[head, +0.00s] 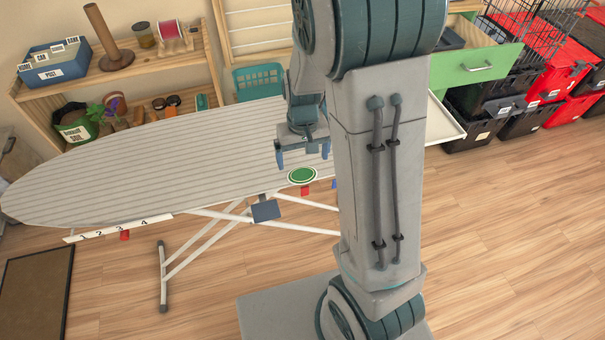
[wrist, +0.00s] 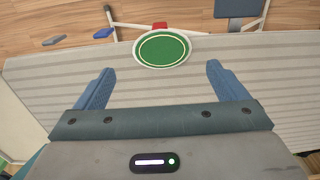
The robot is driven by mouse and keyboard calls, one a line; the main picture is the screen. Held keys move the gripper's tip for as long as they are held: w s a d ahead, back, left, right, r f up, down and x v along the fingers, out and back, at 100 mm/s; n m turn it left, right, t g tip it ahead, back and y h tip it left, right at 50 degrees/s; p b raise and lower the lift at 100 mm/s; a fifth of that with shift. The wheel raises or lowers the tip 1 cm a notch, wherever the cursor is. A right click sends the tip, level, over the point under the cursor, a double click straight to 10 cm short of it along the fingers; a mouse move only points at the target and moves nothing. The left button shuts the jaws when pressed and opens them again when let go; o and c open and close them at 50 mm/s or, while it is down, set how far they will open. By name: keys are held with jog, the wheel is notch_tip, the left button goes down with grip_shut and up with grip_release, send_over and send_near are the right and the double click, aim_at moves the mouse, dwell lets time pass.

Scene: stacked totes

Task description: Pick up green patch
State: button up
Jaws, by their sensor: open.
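The green patch (head: 302,175) is a flat oval with a white rim. It lies at the near edge of the grey striped ironing board (head: 130,155). In the wrist view the patch (wrist: 163,48) is ahead of the fingertips, roughly centred between them. My gripper (head: 303,157) is open and empty, with its two blue fingers (wrist: 158,70) apart. In the head view it is above the board, just behind the patch. My arm hides the right part of the board.
A numbered white strip (head: 118,228) runs along the board's front left edge. Wooden shelves (head: 120,75) with a blue box and pots stand behind. A green drawer (head: 475,68) and red and black totes (head: 560,75) are at the right. The board's left half is clear.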

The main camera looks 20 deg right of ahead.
aim_at(302, 175)
jog(key=shift+s+a+f, duration=0.15)
jog(key=shift+f, duration=2.1)
jog(key=c, duration=1.1)
